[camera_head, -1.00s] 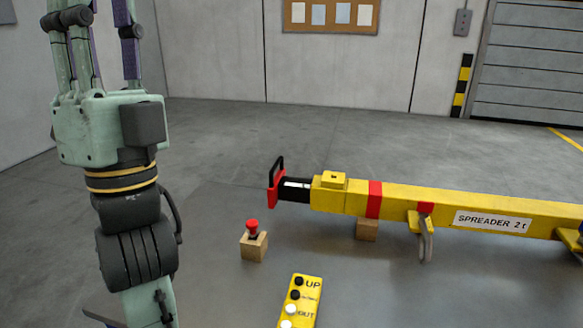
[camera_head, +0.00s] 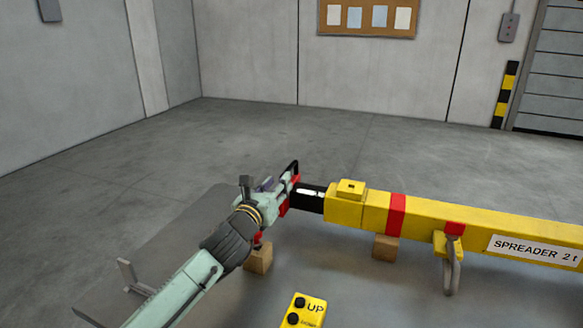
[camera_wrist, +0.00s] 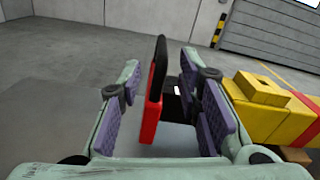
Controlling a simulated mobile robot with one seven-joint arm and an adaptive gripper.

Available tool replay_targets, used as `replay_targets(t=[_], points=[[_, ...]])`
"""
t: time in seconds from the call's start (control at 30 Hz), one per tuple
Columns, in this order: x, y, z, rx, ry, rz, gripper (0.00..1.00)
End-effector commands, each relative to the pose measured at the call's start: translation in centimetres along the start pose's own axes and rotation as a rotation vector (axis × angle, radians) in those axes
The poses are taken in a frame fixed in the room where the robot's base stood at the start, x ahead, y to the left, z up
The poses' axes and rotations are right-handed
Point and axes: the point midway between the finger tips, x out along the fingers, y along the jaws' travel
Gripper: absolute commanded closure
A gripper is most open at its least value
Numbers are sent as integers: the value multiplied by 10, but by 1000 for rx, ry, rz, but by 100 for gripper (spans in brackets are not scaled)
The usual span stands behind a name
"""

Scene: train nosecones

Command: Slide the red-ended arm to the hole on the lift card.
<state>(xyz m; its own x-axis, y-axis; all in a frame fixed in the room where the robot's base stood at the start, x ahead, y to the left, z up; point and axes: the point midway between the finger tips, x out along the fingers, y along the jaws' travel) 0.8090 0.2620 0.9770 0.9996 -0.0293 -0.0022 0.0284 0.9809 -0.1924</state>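The red-ended arm is a black bar (camera_head: 309,198) reaching out of the left end of the yellow spreader beam (camera_head: 372,209). Its red end plate (camera_wrist: 150,118) with a black handle (camera_wrist: 158,62) stands upright in the wrist view. My gripper (camera_wrist: 158,85) is open, with purple-padded fingers on both sides of the red plate. Gaps show between plate and pads, so it is not gripped. In the head view my gripper (camera_head: 280,187) covers most of the red plate. No lift card is seen, and no hole shows on the bar.
A yellow pendant (camera_head: 302,312) with buttons lies at the front. Another block (camera_head: 385,247) sits under the beam. A shackle (camera_head: 452,270) hangs from the beam. The floor behind is clear.

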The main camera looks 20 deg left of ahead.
Motion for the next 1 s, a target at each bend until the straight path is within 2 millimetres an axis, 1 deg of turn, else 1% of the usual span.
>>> replay_targets(t=[0.03, 0.3, 0.4, 0.5, 0.63, 0.9, 1.0], points=[[10, -2, 3, -4, 1, -3, 69], [62, -3, 4, -5, 1, -3, 69], [76, -3, 4, -5, -1, -4, 69], [86, -3, 3, -4, -1, -4, 69], [93, -2, 2, -3, -1, -3, 69], [94, -2, 1, -3, -2, -3, 69], [94, -2, 1, -3, -2, -3, 75]])
